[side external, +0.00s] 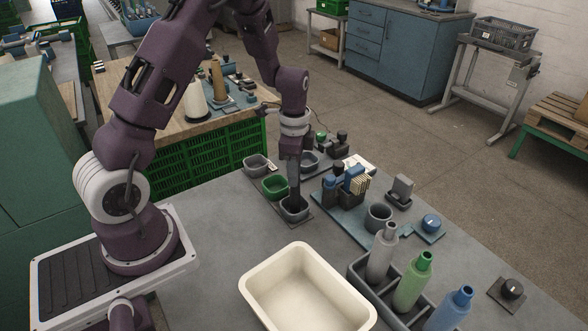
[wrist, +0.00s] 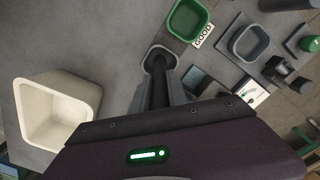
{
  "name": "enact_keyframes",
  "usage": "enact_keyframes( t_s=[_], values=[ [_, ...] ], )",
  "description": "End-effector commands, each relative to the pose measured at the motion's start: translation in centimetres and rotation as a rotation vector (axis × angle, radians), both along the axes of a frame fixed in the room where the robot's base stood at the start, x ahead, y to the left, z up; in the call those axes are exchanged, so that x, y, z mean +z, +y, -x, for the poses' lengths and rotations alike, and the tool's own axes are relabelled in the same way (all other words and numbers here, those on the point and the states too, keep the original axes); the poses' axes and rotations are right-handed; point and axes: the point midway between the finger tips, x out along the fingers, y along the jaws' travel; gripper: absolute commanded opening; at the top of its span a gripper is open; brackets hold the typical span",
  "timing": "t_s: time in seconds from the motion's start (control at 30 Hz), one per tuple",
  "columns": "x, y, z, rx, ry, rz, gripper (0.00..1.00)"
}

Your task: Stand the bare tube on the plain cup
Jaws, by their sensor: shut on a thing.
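My gripper (side external: 294,182) points down over a dark grey cup (side external: 294,209) at the near end of a row of cups. In the wrist view the gripper (wrist: 161,88) is shut on a narrow dark thing (wrist: 158,92), which looks like the bare tube. The lower end of that thing overlaps the mouth of the grey cup (wrist: 152,57). I cannot tell whether it touches the cup's floor. The fingers and the wrist hide much of it, and it is hard to make out in the side view.
A green cup (side external: 273,187) stands right beside the grey one. A cream tub (side external: 262,307) is at the front. A rack (side external: 372,284) with grey, green and blue bottles stands front right. A blue fixture (side external: 340,210) is close on the right. Bench is clear left of the tub.

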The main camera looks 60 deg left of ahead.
Motion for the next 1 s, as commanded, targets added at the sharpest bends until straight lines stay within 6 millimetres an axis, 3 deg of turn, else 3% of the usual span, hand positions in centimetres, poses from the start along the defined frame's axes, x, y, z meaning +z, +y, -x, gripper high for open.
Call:
enact_keyframes(
  t_s=[1.0],
  values=[
    [-1.1, 0.0, 0.0, 0.0, 0.0, 0.0, 0.0]
  ],
)
